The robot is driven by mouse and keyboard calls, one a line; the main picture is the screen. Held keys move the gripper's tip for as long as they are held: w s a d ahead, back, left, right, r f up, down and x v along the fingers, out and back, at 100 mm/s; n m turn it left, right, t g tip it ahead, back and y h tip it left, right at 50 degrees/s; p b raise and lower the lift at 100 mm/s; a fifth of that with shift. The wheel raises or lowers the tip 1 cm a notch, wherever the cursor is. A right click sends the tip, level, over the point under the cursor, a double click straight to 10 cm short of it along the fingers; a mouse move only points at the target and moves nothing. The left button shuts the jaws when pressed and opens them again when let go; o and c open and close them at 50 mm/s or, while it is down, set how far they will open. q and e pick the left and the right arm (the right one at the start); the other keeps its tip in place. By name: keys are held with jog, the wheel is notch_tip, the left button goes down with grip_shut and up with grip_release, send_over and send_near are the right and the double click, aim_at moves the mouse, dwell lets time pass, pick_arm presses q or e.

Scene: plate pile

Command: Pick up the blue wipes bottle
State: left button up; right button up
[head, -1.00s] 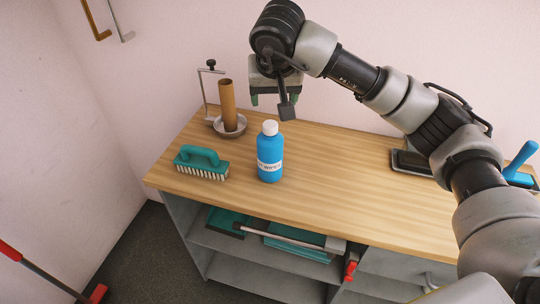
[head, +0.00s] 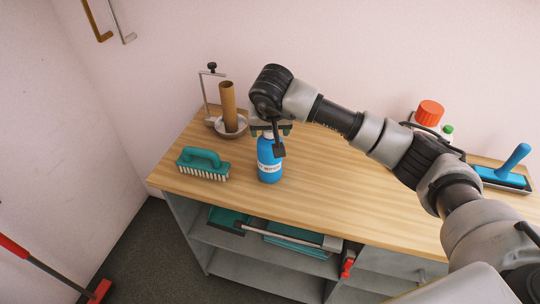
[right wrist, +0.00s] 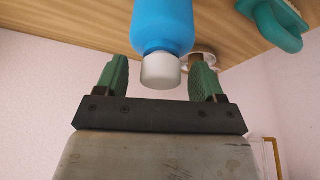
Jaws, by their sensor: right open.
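The blue wipes bottle (head: 269,160) stands upright on the wooden counter, with a white label on its front. In the head view my right gripper (head: 270,130) is directly over it and hides most of its cap. In the right wrist view the bottle's blue body (right wrist: 163,28) and its white cap (right wrist: 160,71) show between the two green fingers of the open right gripper (right wrist: 155,78). The cap is at the level of the fingertips, with a gap on each side. My left gripper is not in view.
A teal brush (head: 203,163) lies left of the bottle. A paper roll holder with a brown tube (head: 229,106) stands behind it. At the right are a blue-handled tool (head: 513,160) and a red-capped container (head: 429,112). The counter (head: 340,200) is clear at front right.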

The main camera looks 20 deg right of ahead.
grip_shut()
jog(key=shift+r, duration=0.1)
dwell(0.4)
